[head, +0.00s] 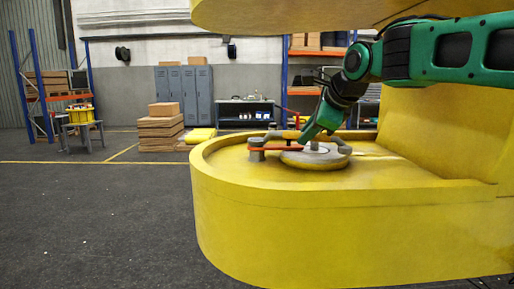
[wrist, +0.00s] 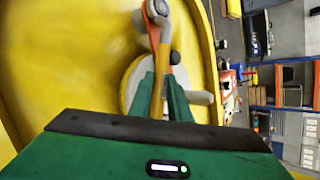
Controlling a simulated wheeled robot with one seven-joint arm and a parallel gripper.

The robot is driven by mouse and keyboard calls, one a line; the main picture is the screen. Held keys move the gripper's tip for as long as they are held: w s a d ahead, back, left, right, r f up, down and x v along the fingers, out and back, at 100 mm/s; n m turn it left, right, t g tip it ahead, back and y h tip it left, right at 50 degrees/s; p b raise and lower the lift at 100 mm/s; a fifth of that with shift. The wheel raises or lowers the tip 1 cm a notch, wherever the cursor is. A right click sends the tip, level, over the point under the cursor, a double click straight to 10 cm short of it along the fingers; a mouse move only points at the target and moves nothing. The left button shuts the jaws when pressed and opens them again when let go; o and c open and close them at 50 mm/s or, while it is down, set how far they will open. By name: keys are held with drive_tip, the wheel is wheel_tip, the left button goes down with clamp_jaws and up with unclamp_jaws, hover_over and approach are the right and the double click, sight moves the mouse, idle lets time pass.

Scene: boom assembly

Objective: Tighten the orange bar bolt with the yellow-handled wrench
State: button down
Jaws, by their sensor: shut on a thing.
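The orange bar (head: 282,149) lies across a round grey-and-yellow pin plate (head: 318,160) in the recess of the large yellow boom part. A grey bolt (head: 256,147) stands at the bar's left end. My gripper (head: 306,136) is low over the plate; its green fingers (wrist: 160,88) are shut on the yellow handle of the wrench (wrist: 157,100) in the wrist view. The wrench's grey head (wrist: 155,10) is at the bolt end, at the top edge of the wrist view. How fully it sits around the bolt I cannot tell.
The boom's raised yellow rim (head: 215,160) curves around the recess, and another yellow part (head: 290,12) overhangs it. A grey arm-like piece (wrist: 200,97) sticks out from the plate. Cardboard boxes (head: 160,130), lockers (head: 183,95) and shelves stand far behind.

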drive_tip(key=shift+s+a+m+h, duration=0.25)
drive_tip(key=shift+s+m+h, duration=0.05)
drive_tip(key=shift+s+m, duration=0.1)
idle(0.6)
drive_tip(key=shift+s+a+r+m+h, duration=0.1)
drive_tip(key=shift+s+a+m+h, duration=0.15)
drive_tip(key=shift+s+m+h, duration=0.1)
idle(0.3)
drive_tip(key=shift+s+a+m+t, duration=0.25)
drive_tip(key=shift+s+m+t, duration=0.05)
drive_tip(key=shift+s+m, duration=0.05)
idle(0.4)
drive_tip(key=shift+s+a+m+h, duration=0.3)
drive_tip(key=shift+s+a+h, duration=0.05)
drive_tip(key=shift+h, duration=0.2)
